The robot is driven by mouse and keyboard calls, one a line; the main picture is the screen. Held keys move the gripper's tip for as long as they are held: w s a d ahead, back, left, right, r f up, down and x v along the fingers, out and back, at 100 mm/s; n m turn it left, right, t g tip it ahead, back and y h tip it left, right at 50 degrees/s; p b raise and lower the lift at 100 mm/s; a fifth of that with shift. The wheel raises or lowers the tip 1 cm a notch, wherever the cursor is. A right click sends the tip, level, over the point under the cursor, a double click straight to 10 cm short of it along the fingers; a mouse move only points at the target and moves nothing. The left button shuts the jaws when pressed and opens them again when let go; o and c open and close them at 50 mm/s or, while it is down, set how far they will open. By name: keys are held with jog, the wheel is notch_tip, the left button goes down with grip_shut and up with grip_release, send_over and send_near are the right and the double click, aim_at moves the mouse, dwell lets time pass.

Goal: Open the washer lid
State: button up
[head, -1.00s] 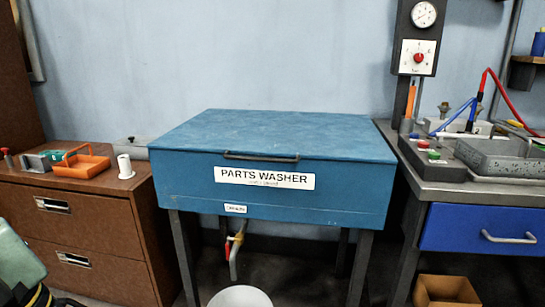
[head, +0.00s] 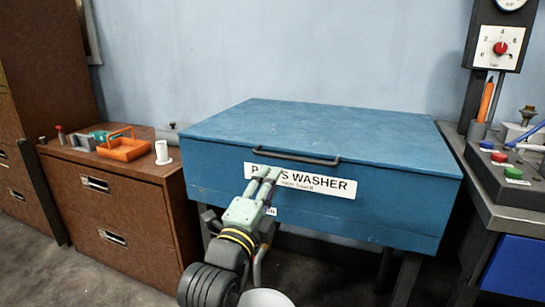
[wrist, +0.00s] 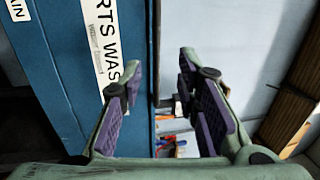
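The blue parts washer (head: 330,215) stands against the wall with its flat lid (head: 320,130) shut. A dark bar handle (head: 297,157) runs along the lid's front edge, above the white label. My gripper (head: 268,173) is at the washer's front, just below the left part of the handle, and covers part of the label. In the wrist view my gripper (wrist: 157,75) is open, with its two fingers apart and nothing held. The blue front (wrist: 60,60) fills the left of that view, turned sideways. A dark strip beside the fingers may be the handle; whether they touch it is unclear.
A brown cabinet (head: 130,205) stands to the left, bearing an orange tray (head: 123,149) and a white cylinder (head: 162,153). A workbench (head: 495,215) with a button box (head: 505,170) stands close on the right. The lid top is bare.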

aim_at(287, 159)
jog(key=p+x, duration=0.1)
jog(key=x, duration=0.2)
jog(key=p+x, duration=0.1)
jog(key=x, duration=0.2)
jog(key=p+x, duration=0.1)
jog(key=x, duration=0.2)
jog(key=shift+w+d+f, duration=0.15)
jog(key=shift+w+d, duration=0.15)
jog(key=shift+d, duration=0.1)
jog(key=shift+w+d, duration=0.1)
jog(key=shift+w, duration=0.4)
jog(key=shift+c, duration=0.5)
grip_shut()
